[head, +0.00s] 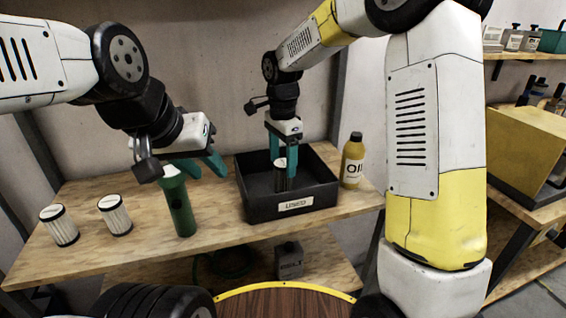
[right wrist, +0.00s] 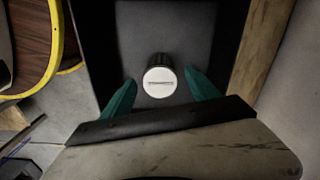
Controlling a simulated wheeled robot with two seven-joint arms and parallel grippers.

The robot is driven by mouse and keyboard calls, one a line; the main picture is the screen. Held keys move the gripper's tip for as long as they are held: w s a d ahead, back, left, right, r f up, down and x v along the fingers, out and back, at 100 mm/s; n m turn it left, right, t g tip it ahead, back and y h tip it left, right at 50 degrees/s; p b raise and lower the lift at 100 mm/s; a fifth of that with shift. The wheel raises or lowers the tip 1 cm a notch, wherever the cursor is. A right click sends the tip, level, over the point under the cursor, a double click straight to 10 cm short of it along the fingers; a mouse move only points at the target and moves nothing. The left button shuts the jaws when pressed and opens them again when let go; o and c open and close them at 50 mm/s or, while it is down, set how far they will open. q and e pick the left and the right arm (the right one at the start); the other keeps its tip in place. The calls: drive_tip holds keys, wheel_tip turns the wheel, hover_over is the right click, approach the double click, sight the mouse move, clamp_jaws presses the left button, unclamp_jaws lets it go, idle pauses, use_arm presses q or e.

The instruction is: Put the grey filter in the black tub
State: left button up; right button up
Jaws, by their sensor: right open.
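The grey filter (head: 282,181), a dark cylinder with a white end cap, is upright inside the black tub (head: 293,205), which is labelled "USED". Its white cap (right wrist: 159,82) faces the camera in the right wrist view. My right gripper (head: 282,148) points down into the tub. Its teal fingers are apart on either side of the filter, with gaps visible in the right wrist view (right wrist: 162,90). My left gripper (head: 201,167) is open and empty, just above and behind a green cylinder (head: 181,207).
Two white pleated filters (head: 60,226) (head: 115,215) stand at the left of the wooden shelf (head: 150,245). A yellow oil bottle (head: 353,162) stands just right of the tub. A grey "BELT" container (head: 289,262) is on the lower shelf.

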wheel_tip(320, 180, up, 8)
drive_tip(key=shift+r, duration=0.25)
drive_tip(key=s+d+r+n+t+y, duration=0.1)
drive_tip(key=s+d+n+t, duration=0.2)
drive_tip(key=s+d+n, duration=0.3)
drive_tip(key=s+d+r+n+t+y, duration=0.1)
drive_tip(key=s+d+n, duration=0.5)
drive_tip(key=s, duration=0.9)
drive_tip(key=d+r+t, duration=0.1)
drive_tip(key=d+t, duration=0.1)
drive_tip(key=shift+s+d, duration=0.3)
drive_tip(key=shift+d, duration=0.1)
